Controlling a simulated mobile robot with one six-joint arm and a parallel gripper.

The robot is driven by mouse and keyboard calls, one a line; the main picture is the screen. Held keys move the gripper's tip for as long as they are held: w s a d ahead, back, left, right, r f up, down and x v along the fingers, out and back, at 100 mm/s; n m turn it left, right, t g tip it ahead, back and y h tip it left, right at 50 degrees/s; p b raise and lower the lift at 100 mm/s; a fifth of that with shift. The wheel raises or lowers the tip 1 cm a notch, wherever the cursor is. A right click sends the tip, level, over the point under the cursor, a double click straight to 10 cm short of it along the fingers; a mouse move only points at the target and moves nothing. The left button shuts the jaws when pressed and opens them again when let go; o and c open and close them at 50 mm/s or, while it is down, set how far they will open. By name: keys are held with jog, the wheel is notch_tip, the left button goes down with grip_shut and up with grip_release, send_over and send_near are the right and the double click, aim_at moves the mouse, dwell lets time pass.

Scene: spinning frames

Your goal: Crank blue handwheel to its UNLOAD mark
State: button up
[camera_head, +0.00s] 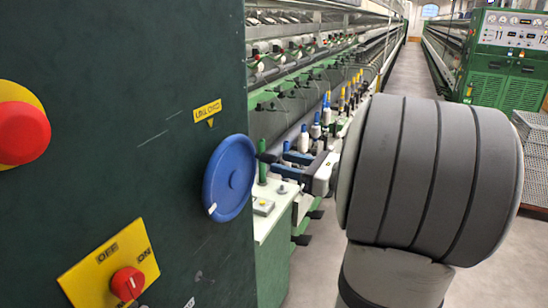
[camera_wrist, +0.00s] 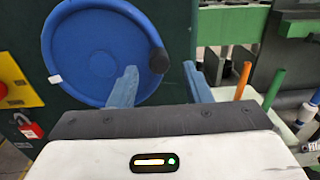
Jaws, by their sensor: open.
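The blue handwheel (camera_head: 230,178) is mounted on the dark green panel and fills the upper left of the wrist view (camera_wrist: 95,55). Its dark crank knob (camera_wrist: 158,60) stands out at the rim on the right. A white mark (camera_head: 212,209) sits on the wheel's lower left rim. The yellow UNLOAD label (camera_head: 207,111), with a pointer facing down, is on the panel above the wheel. My gripper (camera_wrist: 160,70) is open, with one blue finger on each side of the knob in the picture. I cannot tell whether the fingers touch the knob.
A red stop button (camera_head: 22,132) and a yellow OFF/ON switch plate (camera_head: 108,264) are on the panel to the left. Spinning machinery with several bobbins (camera_head: 305,138) stands behind my gripper. A green cabinet (camera_head: 500,65) is at the far right. The aisle floor (camera_head: 408,75) is clear.

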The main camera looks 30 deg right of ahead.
aim_at(271, 160)
jog(key=shift+x, duration=2.25)
grip_shut()
